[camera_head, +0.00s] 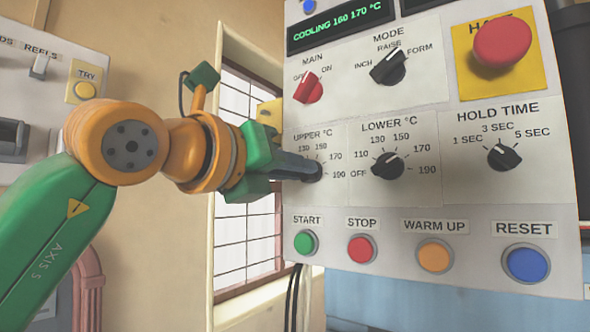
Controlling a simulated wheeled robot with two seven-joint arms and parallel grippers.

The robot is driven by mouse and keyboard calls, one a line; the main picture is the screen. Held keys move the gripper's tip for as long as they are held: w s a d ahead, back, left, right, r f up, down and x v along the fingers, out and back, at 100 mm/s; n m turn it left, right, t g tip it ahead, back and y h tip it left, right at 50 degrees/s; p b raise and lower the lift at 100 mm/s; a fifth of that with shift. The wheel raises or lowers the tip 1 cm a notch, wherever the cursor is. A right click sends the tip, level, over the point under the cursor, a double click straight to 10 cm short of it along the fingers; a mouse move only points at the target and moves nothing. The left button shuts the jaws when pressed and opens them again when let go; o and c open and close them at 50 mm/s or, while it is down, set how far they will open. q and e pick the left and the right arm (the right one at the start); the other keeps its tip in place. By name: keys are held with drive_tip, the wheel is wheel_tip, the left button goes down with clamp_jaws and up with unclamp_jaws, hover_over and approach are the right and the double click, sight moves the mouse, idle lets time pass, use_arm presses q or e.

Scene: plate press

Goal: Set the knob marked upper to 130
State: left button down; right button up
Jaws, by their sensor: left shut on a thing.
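The knob marked upper (314,171) is a black knob under the label "UPPER °C" on the grey control panel (400,268). My left gripper (306,170) reaches in from the left and is shut on this knob. Its fingers cover the knob's left part and the left side of its scale, so I cannot tell where the pointer stands. The marks 130, 150, 170 and 190 show around it. The display (338,26) reads "COOLING 160 170 °C" in green. My right gripper is not in view.
The lower knob (388,166) is close on the right, with the hold time knob (504,156) farther right. The main switch (309,88) and mode knob (388,66) are above. Start (304,242) and stop (361,248) buttons are below. A red halt button (502,42) protrudes at upper right.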

use_arm(q)
drive_tip(key=shift+r, duration=0.15)
drive_tip(key=c, duration=0.9)
unclamp_jaws()
drive_tip(key=shift+o, duration=0.2)
drive_tip(key=b+v, duration=0.3)
drive_tip(key=v, duration=0.4)
